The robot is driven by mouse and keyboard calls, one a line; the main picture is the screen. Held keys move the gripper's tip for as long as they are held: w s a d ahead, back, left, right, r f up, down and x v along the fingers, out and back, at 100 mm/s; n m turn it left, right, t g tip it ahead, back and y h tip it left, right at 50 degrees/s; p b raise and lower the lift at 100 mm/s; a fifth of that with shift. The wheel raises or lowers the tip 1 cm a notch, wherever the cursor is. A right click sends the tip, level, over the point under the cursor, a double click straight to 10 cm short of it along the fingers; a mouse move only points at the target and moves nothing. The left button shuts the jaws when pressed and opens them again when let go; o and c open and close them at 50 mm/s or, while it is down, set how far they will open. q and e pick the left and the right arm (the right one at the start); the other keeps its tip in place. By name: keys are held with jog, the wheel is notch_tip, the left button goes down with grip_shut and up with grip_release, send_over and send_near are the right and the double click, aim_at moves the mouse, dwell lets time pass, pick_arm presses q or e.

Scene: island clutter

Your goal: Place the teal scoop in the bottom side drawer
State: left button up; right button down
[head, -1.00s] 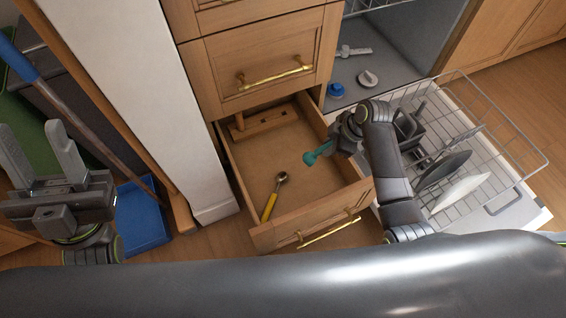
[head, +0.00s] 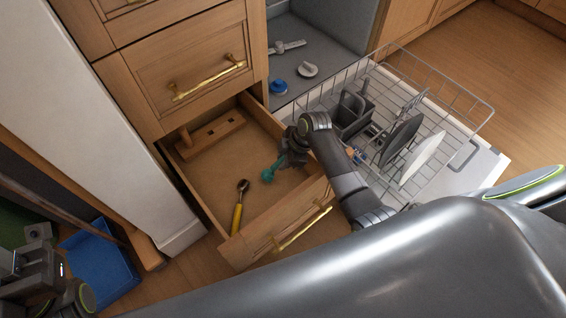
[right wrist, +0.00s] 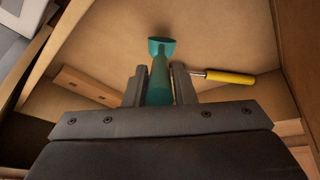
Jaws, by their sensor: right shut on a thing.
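The teal scoop (head: 269,173) is held by my right gripper (head: 284,163) over the open bottom drawer (head: 206,184). In the right wrist view the scoop (right wrist: 160,72) sits between the two fingers (right wrist: 160,88), its flared end pointing away from the gripper. The drawer's floor lies behind it; I cannot tell whether the scoop touches it. A yellow-handled scoop (head: 237,216) lies in the drawer, and its handle shows in the right wrist view (right wrist: 230,77). My left gripper (head: 38,262) is at the lower left, partly visible, its fingers unclear.
A wooden block (head: 212,132) lies at the drawer's back. A pulled-out dishwasher rack (head: 462,104) with plates and a dark caddy stands right of the drawer. A blue dustpan (head: 98,265) is on the floor at left. The drawer's middle is free.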

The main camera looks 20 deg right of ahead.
jog(key=shift+f, duration=0.1)
jog(key=shift+f, duration=0.1)
jog(key=c, duration=1.2)
grip_release()
